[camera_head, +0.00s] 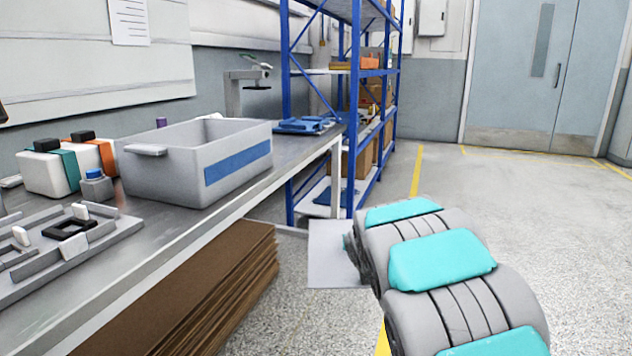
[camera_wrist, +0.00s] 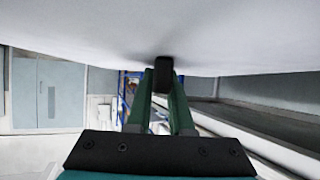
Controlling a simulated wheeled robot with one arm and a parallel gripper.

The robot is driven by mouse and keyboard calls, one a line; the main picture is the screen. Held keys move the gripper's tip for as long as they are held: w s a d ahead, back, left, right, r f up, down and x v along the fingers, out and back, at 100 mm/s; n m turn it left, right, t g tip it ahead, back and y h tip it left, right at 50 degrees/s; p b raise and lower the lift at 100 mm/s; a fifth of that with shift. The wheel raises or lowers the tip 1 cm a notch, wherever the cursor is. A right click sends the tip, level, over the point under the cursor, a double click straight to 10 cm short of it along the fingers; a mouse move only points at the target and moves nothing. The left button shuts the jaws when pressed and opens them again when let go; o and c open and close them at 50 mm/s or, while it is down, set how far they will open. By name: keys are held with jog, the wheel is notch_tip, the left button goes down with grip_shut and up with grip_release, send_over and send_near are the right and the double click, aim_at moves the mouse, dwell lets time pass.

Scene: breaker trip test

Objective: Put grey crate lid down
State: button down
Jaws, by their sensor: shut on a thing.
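The grey crate lid (camera_head: 336,254) shows in the head view as a flat light panel beside the bench, partly hidden behind my arm. In the wrist view the lid (camera_wrist: 80,30) fills the top as a broad pale surface. My gripper (camera_wrist: 162,82) is shut on a small black knob (camera_wrist: 163,66) on the lid, with a green finger on each side. The gripper itself is hidden in the head view. The open grey crate (camera_head: 150,176), with a blue stripe, stands on the bench to the left of the lid. I cannot tell how high the lid is.
The metal bench (camera_head: 215,212) also holds white bottles (camera_head: 45,170), a small grey jar (camera_head: 96,186) and a grey fixture (camera_head: 75,248). Flat cardboard (camera_head: 190,300) is stacked below. A blue shelf rack (camera_head: 350,90) stands behind. The floor to the right is clear.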

jog(key=s+d+f, duration=0.5)
jog(key=s+f, duration=0.3)
jog(key=f, duration=0.4)
jog(key=v, duration=0.7)
jog(key=shift+a+p, duration=0.2)
jog(key=shift+p, duration=0.1)
jog(key=shift+f, duration=0.15)
jog(key=shift+a, duration=0.1)
